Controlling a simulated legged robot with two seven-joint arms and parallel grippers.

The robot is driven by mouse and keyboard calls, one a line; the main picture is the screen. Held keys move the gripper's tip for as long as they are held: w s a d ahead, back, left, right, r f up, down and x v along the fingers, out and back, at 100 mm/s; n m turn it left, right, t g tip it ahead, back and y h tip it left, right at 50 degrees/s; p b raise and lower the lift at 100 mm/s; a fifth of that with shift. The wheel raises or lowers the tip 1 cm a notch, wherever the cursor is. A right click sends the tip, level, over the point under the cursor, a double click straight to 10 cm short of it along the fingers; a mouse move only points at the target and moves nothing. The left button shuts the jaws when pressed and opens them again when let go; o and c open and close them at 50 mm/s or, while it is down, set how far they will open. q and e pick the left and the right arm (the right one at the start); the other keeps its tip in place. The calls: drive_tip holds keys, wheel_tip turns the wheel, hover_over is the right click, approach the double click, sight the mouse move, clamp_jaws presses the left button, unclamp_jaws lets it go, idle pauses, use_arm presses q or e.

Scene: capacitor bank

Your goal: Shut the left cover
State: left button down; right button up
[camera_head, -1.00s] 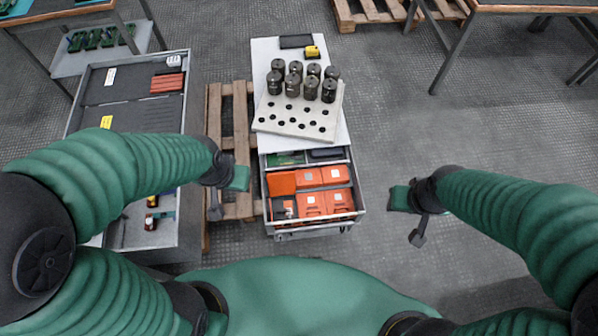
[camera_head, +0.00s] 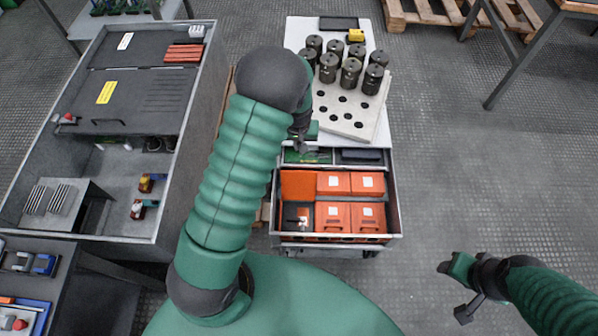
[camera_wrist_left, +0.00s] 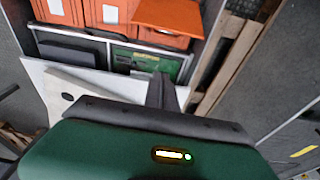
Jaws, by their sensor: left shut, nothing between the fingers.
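An orange cover (camera_head: 298,184) stands raised at the back left of the orange boxes in the cart's drawer. The box in front of it (camera_head: 297,216) is open, with a dark inside. In the left wrist view the raised cover (camera_wrist_left: 168,15) tilts at the top, beside the closed orange boxes. My left gripper (camera_head: 304,134) is shut and empty, above the back left of the drawer and apart from the cover. Its dark finger also shows in the left wrist view (camera_wrist_left: 163,92). My right gripper (camera_head: 456,268) hangs right of the cart, its jaws unclear.
Black cylinders (camera_head: 351,73) stand on a pale holed plate (camera_head: 345,118) on the cart behind the drawer. A grey cabinet (camera_head: 190,120) with dark panels lies left of the cart. The floor to the right (camera_head: 450,170) is clear.

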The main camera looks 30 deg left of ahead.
sight(299, 183)
use_arm(q)
drive_tip(key=f+b, duration=0.1)
drive_tip(key=f, duration=0.2)
drive_tip(key=w+f+b, duration=0.1)
drive_tip(key=f+b, duration=0.1)
drive_tip(key=f, duration=0.1)
drive_tip(key=f+b, duration=0.1)
drive_tip(key=f, duration=0.2)
drive_tip(key=shift+w+a+f, duration=0.2)
drive_tip(key=shift+a+f, duration=0.15)
drive_tip(key=s, duration=0.1)
drive_tip(key=s+d+b, duration=0.1)
drive_tip(key=shift+s+d+r, duration=0.3)
drive_tip(key=shift+s, duration=0.1)
drive_tip(key=shift+s+d+r, duration=0.1)
drive_tip(key=shift+s+d, duration=0.15)
drive_tip(key=shift+s, duration=0.05)
